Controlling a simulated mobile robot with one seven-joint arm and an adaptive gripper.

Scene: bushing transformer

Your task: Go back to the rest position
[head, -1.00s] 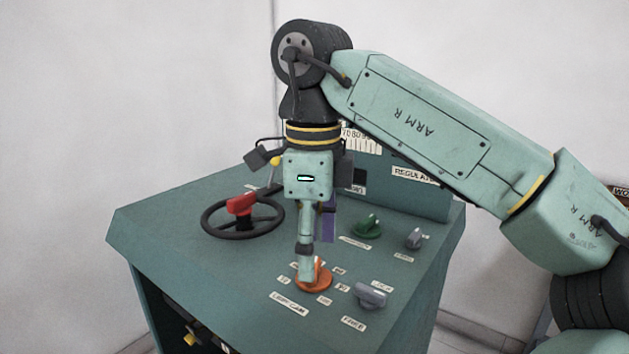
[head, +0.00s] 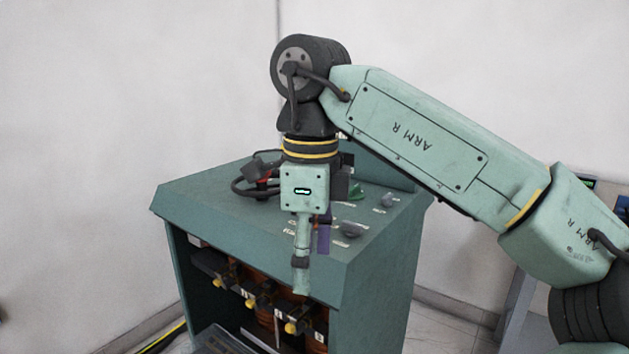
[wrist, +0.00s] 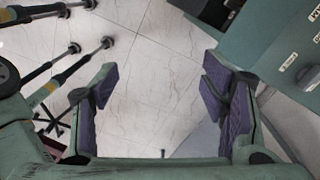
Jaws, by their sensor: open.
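My gripper (head: 302,285) points down in front of the cabinet's front edge in the head view. In the wrist view my gripper (wrist: 160,88) is open, its purple-padded fingers wide apart with only pale floor tiles between them. It holds nothing. The green control cabinet (head: 375,265) stands behind my gripper in the head view; a part of its panel (wrist: 285,40) shows at the upper right of the wrist view. The orange knob is hidden in the head view.
The cabinet top carries a grey knob (head: 350,230), a green knob (head: 356,191) and a handwheel (head: 245,187) partly hidden by my arm. The open cabinet front shows several yellow-tipped fittings (head: 291,327). Rods with dark discs (wrist: 72,48) lie at the wrist view's left. Tiled floor (wrist: 155,60) is clear below.

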